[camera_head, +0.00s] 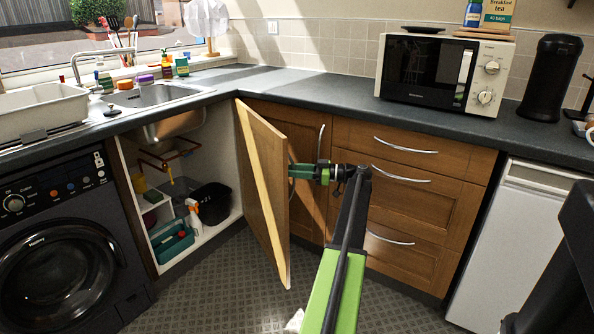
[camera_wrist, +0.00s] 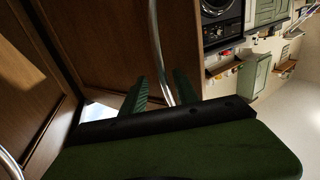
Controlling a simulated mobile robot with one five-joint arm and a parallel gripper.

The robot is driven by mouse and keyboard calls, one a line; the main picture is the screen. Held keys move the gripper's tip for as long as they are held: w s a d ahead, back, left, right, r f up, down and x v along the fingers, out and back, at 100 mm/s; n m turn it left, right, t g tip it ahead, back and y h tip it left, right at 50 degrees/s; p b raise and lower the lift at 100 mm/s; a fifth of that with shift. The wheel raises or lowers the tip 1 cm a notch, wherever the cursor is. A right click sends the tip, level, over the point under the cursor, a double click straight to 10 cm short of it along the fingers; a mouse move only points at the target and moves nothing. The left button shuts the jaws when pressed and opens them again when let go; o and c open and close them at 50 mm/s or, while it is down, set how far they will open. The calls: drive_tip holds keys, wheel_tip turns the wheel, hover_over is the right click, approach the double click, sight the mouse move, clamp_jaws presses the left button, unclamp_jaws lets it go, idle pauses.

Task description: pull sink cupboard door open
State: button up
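The sink cupboard door (camera_head: 272,205) is wooden and stands swung well out from the cabinet, at the right side of the open sink cupboard (camera_head: 222,200). Its inner face shows in the head view. My gripper (camera_head: 297,172) is on the outer side of the door, near its free edge. In the wrist view a curved metal handle (camera_wrist: 156,38) runs down between the two green fingers of my gripper (camera_wrist: 160,80). The fingers look apart, with a gap beside the bar. The gripper hides the handle's lower end.
Inside the cupboard are a black bucket (camera_head: 210,204), a spray bottle (camera_head: 193,212) and a green caddy (camera_head: 172,246). A washing machine (camera_head: 62,240) stands left, drawers (camera_head: 405,200) right. Patterned floor (camera_head: 225,290) is clear before the cupboard.

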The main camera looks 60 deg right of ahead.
drive_tip(key=shift+s+r, duration=0.1)
drive_tip(key=v, duration=1.2)
